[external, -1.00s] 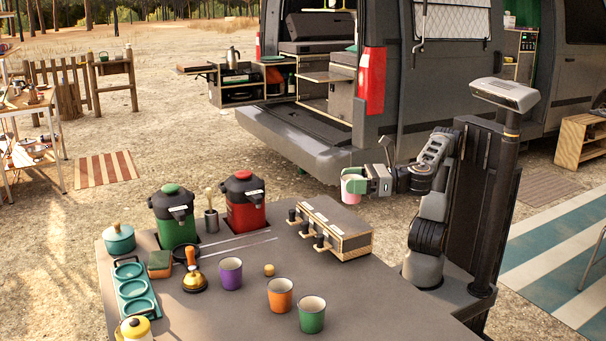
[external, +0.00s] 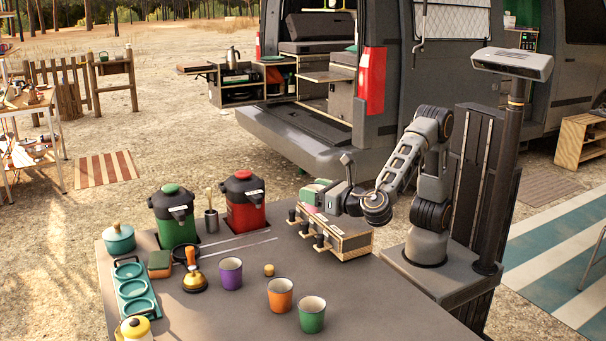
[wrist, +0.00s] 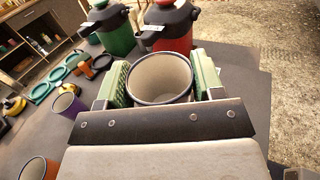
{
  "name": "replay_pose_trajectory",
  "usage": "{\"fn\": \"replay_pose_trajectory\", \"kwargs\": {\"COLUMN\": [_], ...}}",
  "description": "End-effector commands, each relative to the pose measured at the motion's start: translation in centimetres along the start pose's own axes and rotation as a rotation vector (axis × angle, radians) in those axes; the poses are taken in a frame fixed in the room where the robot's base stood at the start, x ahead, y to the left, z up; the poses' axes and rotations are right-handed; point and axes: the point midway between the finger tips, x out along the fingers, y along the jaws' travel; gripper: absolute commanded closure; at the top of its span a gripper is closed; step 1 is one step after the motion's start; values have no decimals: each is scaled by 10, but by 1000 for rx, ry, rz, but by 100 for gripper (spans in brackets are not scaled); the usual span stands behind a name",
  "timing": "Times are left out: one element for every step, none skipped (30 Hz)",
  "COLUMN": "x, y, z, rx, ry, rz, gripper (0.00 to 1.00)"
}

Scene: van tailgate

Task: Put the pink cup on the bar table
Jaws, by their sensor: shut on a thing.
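The pink cup (wrist: 160,75) is between the green finger pads of my gripper (wrist: 162,88) in the wrist view, upright, with its pale inside and dark rim showing. In the external view my gripper (external: 318,193) is shut on it at the table's back edge, behind the wooden tap box. Only a small pink patch of the cup (external: 308,209) shows there; the rest is hidden by the gripper and the box. The grey bar table (external: 235,310) lies in front. I cannot tell the cup's exact height above it.
The tap box (external: 338,238) stands close by my gripper. Red (external: 243,205) and green (external: 180,220) dispensers stand to its left. Purple (external: 230,273), orange (external: 280,294) and green (external: 312,314) cups stand nearer the front. Bare tabletop lies right of the green cup.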

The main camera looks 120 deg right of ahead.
Motion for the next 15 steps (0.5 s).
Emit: {"fn": "replay_pose_trajectory", "kwargs": {"x": [0, 0, 0, 0, 0, 0, 2, 3, 6, 9, 12, 17, 20, 25, 30], "y": [-4, -7, -10, -11, -11, -10, -9, -6, -1, 3, 8, 17, 24, 30, 40], "z": [4, 6, 7, 8, 8, 7, 6, 4, 1, -2, -5, -9, -13, -17, -21], "rx": [4, 5, 4, 4, 3, 2, 1, -1, 0, -1, -1, -2, -2, -2, -1], "ry": [-1, 0, 0, 0, 0, 0, 0, 0, 0, 0, 1, 1, 1, 1, 0], "rz": [-28, -41, -56, -64, -69, -73, -75, -77, -78, -78, -78, -77, -77, -77, -77], "gripper": [63, 63, 63, 63, 63, 63, 63, 63, 63, 63, 63, 63, 63, 63, 63]}}
